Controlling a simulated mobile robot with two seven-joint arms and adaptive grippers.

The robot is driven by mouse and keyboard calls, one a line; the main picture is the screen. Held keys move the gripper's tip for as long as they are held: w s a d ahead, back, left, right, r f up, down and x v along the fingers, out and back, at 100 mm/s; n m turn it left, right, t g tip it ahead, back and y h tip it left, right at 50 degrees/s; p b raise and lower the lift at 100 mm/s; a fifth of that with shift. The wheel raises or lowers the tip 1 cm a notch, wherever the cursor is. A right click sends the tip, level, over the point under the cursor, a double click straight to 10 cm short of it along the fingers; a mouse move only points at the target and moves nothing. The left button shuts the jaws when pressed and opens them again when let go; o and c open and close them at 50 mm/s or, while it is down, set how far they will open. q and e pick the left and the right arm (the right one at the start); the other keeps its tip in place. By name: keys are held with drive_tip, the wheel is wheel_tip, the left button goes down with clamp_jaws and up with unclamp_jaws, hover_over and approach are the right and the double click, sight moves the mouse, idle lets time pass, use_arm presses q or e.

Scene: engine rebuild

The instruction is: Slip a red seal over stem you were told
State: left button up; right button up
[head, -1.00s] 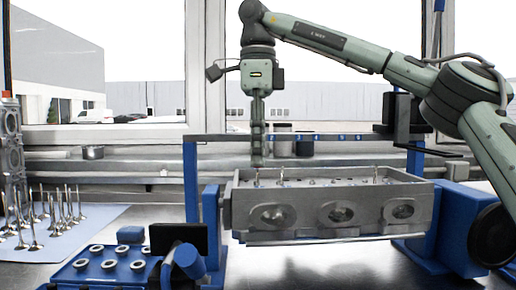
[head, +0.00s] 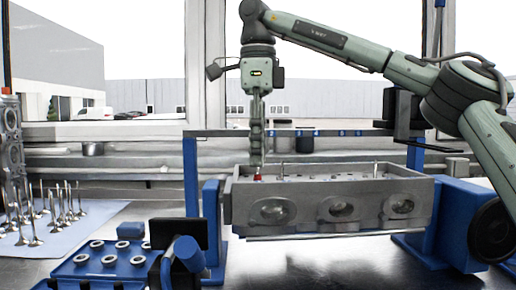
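The grey cylinder head (head: 330,190) sits in a blue stand, with several thin metal stems standing up from its top. My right gripper (head: 257,160) points straight down over the left end of the head. A small red seal (head: 258,178) shows just below its fingertips, at the top of the head. The fingers look close together, but I cannot tell whether they touch or grip the seal. The stem under the seal is hidden. My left gripper is not in view.
A blue tray (head: 122,270) with several pale rings stands at the front left, beside a dark and blue fixture (head: 187,255). Several valves (head: 65,205) stand on a pale mat at the left. A numbered bar (head: 340,133) runs behind the head.

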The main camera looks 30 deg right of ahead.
wheel_tip(320, 180, up, 8)
drive_tip(key=shift+f, duration=0.2)
idle(0.3)
